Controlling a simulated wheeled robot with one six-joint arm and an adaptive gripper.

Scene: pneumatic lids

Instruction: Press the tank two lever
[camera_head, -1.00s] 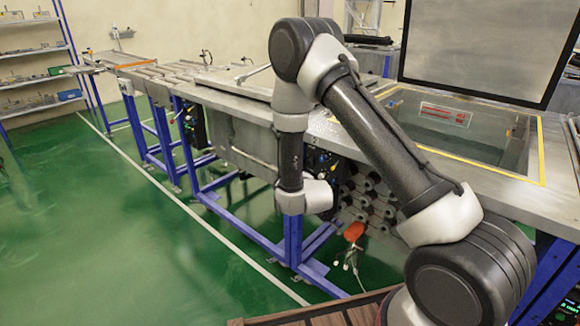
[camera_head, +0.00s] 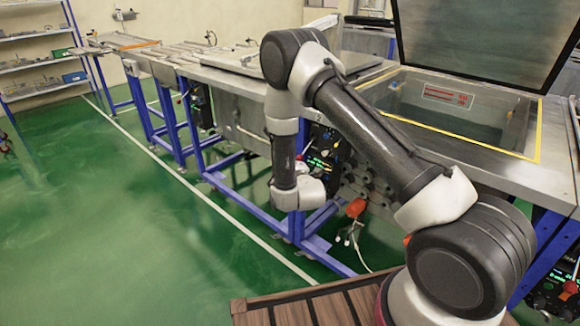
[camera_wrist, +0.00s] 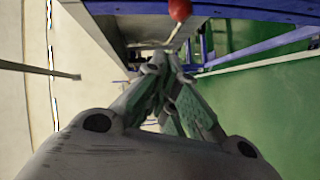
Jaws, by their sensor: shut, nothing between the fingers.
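My gripper (camera_wrist: 168,78) is in the wrist view with its fingers together and nothing between them. A red ball knob on a pale rod (camera_wrist: 180,10) shows at the top of that view, beyond the fingertips and apart from them. A control panel (camera_head: 322,150) with a small red knob (camera_head: 301,157) is just behind my wrist. Which tank this knob belongs to cannot be told. A tank (camera_head: 470,115) with its lid (camera_head: 480,40) raised is at the right.
Another panel with a red knob (camera_head: 570,287) is at the lower right. Blue bench legs (camera_head: 296,222) stand near my wrist. An orange object with cables (camera_head: 355,208) hangs below the bench. The green floor (camera_head: 130,220) at the left is clear.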

